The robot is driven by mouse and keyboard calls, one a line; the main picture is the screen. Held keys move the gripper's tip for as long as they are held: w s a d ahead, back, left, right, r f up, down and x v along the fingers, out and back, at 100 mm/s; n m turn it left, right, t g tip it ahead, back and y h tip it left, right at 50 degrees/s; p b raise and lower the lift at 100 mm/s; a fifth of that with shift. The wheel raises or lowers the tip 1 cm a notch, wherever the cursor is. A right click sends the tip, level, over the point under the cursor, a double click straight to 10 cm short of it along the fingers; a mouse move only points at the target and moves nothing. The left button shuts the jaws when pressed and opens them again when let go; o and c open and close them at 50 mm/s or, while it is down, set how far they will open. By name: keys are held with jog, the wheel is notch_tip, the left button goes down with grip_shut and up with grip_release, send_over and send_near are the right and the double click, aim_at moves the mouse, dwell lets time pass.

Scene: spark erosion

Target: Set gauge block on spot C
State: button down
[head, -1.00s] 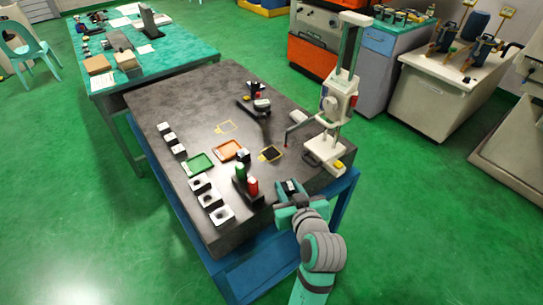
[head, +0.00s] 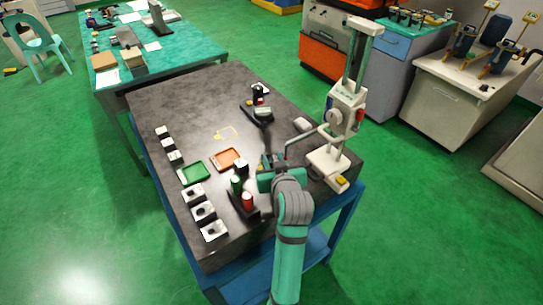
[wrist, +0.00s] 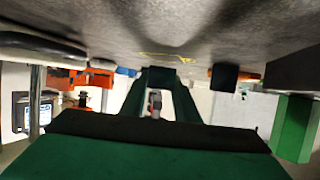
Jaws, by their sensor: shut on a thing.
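My gripper (head: 267,166) is over the dark table, beside the height-gauge stand and behind the green and red cylinders. It is shut on a dark block (wrist: 160,76), probably the gauge block, between the fingertips in the wrist view. The head view hides this block behind the gripper. A yellow-outlined spot (head: 225,133) lies on the table, left of and beyond my gripper. Part of a yellow outline (wrist: 166,57) shows near the block in the wrist view. I cannot read any spot's letter.
The gauge stand (head: 326,160) rises right of my gripper. A green tray (head: 194,173), an orange tray (head: 226,159) and the red cylinder (head: 248,203) are to its left. A dark device (head: 259,113) stands beyond. Pale blocks line the table's left edge.

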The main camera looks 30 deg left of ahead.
jog(key=x, duration=0.2)
jog(key=shift+w+a+f, duration=0.15)
jog(key=shift+s+f, duration=0.15)
jog(key=shift+s, duration=0.05)
jog(key=shift+f, duration=0.15)
jog(key=c, duration=1.4)
grip_release()
jog(key=shift+o, duration=0.2)
jog(key=v, duration=1.2)
jog(key=shift+w, duration=0.15)
